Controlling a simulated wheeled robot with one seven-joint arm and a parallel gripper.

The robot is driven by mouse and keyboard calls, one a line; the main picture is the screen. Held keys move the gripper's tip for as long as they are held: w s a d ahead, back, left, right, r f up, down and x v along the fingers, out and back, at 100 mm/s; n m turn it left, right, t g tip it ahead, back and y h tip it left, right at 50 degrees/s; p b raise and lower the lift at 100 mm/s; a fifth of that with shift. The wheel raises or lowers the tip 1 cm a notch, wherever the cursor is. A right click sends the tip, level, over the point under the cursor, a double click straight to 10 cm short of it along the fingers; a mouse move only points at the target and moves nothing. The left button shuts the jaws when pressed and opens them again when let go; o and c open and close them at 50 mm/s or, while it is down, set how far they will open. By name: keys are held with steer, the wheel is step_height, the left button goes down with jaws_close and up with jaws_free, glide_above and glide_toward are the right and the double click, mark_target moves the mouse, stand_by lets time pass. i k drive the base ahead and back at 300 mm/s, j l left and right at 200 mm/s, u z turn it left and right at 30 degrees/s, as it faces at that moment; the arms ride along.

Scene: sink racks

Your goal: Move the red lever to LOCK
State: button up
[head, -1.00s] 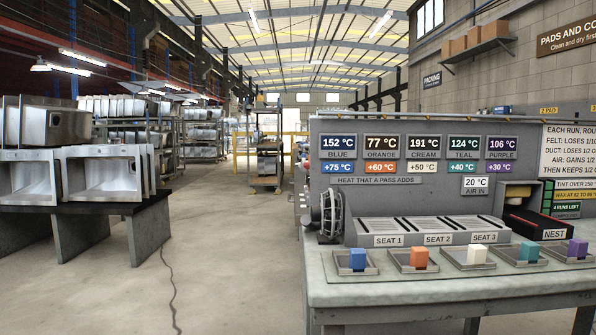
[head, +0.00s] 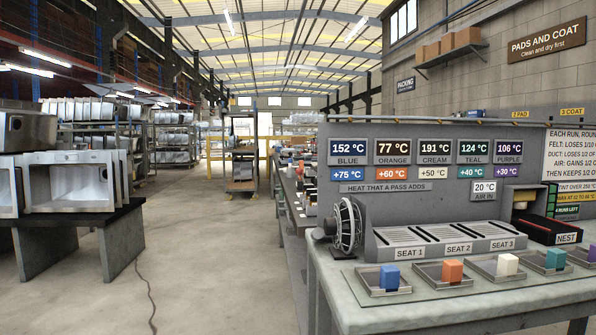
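I see no red lever and no LOCK marking in the head view. My gripper is not in view. The grey machine panel (head: 430,140) stands at the right with temperature signs for blue, orange, cream, teal and purple. Below it is a slotted deck (head: 445,236) labelled SEAT 1, SEAT 2 and SEAT 3. A round fan-like wheel (head: 346,225) stands at the deck's left end. A black box (head: 545,226) labelled NEST is at the right. The right part of the panel is cut off by the frame edge.
A blue block (head: 389,277), an orange block (head: 452,270), a cream block (head: 507,264) and a teal block (head: 555,258) sit in trays on the bench (head: 410,314). Steel sinks (head: 75,182) stand on a table at the left. The floor (head: 215,265) between is open.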

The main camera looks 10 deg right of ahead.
mark_target(299, 171)
steer(key=i+j, duration=0.1)
steer(key=j, duration=1.1)
steer(key=i+j, duration=0.35)
steer(key=j, duration=0.15)
steer(key=i+j, duration=0.35)
steer(key=j, duration=0.15)
